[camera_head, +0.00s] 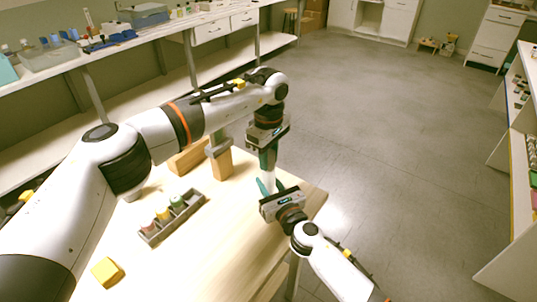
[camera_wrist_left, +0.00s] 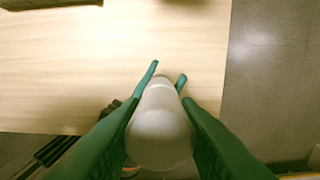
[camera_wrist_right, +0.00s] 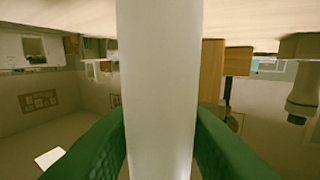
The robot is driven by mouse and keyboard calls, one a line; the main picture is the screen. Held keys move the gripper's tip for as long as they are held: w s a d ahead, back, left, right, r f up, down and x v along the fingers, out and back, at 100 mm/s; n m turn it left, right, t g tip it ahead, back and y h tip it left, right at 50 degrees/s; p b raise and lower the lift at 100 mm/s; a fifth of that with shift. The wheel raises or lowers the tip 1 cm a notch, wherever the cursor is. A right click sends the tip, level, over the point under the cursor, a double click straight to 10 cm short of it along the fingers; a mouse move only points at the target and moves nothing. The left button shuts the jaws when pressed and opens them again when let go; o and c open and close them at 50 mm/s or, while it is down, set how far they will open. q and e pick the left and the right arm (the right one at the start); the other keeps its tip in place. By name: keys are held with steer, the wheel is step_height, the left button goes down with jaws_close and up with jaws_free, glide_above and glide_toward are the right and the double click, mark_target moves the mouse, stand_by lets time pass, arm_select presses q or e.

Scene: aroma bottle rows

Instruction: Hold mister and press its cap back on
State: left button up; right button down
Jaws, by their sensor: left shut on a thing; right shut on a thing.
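The mister is a plain white cylinder. In the right wrist view its body (camera_wrist_right: 160,90) runs from top to bottom between the green fingers. My right gripper (camera_head: 266,187) comes in from the lower right and is shut on it near the table's right end. My left gripper (camera_head: 268,164) points down from above and is shut on a white round-topped piece (camera_wrist_left: 160,128), which looks like the cap. The two grippers are close together, one over the other. The fingers hide the joint between cap and body, so I cannot tell whether they touch.
The wooden table (camera_head: 225,240) ends just right of the grippers. On it, to the left, are a grey rack (camera_head: 151,238) with small coloured bottles, a yellow block (camera_head: 107,271) and wooden blocks (camera_head: 221,164). A long bench (camera_head: 166,30) stands behind.

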arm_select(q)
steer(key=shift+f, duration=0.4)
steer(key=o, duration=1)
step_height(320, 180, up, 12)
arm_select(e)
steer(key=c, duration=1)
jaws_free()
steer(key=shift+o, duration=0.2)
